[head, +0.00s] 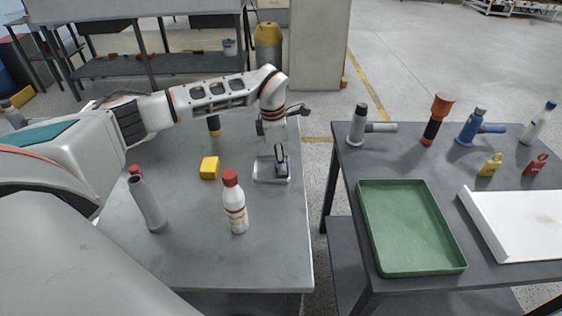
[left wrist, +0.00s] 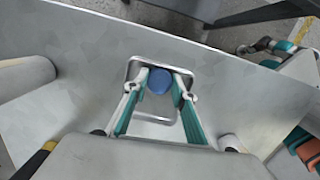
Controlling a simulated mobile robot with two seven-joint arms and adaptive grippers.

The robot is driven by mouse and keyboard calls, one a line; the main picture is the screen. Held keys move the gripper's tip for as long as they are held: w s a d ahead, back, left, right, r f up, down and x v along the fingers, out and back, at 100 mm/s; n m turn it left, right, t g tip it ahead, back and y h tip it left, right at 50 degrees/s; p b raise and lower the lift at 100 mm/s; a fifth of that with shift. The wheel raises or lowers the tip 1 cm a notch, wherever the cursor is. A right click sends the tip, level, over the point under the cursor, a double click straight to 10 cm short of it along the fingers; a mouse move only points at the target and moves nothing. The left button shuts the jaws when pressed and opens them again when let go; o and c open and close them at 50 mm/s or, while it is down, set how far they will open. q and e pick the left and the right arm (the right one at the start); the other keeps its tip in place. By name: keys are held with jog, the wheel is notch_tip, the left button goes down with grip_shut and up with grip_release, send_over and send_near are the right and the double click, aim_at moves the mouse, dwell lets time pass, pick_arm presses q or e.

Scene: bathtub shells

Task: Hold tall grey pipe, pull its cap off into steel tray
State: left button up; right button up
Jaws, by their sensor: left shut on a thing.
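The tall grey pipe (head: 150,205) stands on the left table, apart from my gripper. My left gripper (head: 281,165) points down over the steel tray (head: 259,178), shut on a blue rounded cap. In the left wrist view the blue cap (left wrist: 159,81) sits between the fingertips (left wrist: 160,88), with the tray's rim (left wrist: 165,33) around them. I cannot tell whether the cap touches the tray floor.
A white bottle with red cap (head: 235,205) and a yellow block (head: 209,168) stand between pipe and tray. A black and yellow thing (head: 214,125) stands behind. Across a gap, the right table holds a green tray (head: 463,268), white tray (head: 520,225) and several fittings.

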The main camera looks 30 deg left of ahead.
aim_at(276, 165)
pick_arm(q)
jog(key=shift+f, duration=0.1)
jog(key=o, duration=1)
jog(key=r, duration=0.8)
jog(key=a+r, duration=0.1)
jog(key=r, duration=0.3)
jog(key=shift+s+a+r+p, duration=0.1)
jog(key=shift+s+p, duration=0.25)
jog(key=shift+s, duration=0.05)
